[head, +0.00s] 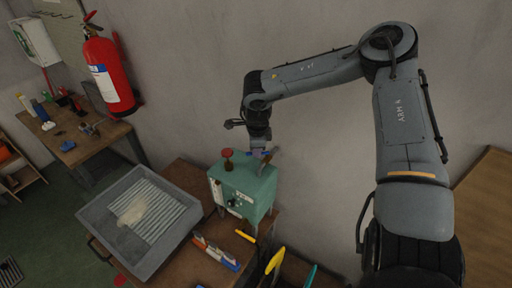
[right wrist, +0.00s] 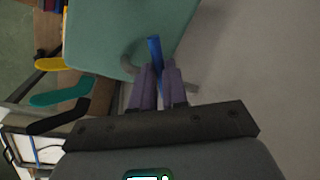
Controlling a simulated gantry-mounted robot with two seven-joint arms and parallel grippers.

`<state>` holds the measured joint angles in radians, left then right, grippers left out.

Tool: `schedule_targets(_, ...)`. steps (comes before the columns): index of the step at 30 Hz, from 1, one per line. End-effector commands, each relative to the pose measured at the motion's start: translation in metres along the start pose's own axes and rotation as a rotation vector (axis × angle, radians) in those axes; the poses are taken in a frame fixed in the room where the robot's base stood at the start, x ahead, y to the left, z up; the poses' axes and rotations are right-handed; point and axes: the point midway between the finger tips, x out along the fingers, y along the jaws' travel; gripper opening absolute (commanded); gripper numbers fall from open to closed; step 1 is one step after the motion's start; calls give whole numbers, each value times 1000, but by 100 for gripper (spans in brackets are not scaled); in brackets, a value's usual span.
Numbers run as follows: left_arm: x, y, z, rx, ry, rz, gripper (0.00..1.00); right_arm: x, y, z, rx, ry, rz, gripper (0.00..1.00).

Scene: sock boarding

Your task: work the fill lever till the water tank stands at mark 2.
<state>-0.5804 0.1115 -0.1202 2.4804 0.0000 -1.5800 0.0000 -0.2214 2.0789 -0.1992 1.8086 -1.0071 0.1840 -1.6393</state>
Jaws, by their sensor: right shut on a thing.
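The green boxy unit (head: 243,184) stands on a brown table against the wall, with a red knob (head: 227,153) on top and small labels and a dark dial on its front. My right gripper (head: 260,152) is at the top rear of the unit. In the right wrist view its purple fingers (right wrist: 158,92) are shut on a blue lever (right wrist: 154,48), beside the green casing (right wrist: 130,35). The lever's lower part is hidden between the fingers. The tank's level marks are too small to read. My left gripper is not in view.
A grey tray (head: 97,212) with a ribbed bottom and a pale item in it sits left of the unit. Coloured flat forms (head: 275,261) stand in front. A fire extinguisher (head: 107,70) hangs on the wall. A second table (head: 72,155) holds small items at the left.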

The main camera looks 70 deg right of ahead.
Motion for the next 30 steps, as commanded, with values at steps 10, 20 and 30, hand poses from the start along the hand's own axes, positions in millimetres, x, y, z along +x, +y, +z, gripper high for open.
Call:
schedule_targets(10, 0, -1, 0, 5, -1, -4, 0, -1, 0, 0, -8, -3, 0, 0)
schedule_targets(20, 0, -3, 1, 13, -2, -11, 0, -1, 0, 0, -8, -2, 0, 39)
schedule_targets(30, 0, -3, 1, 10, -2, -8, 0, -7, 0, 1, -8, -3, -1, 39)
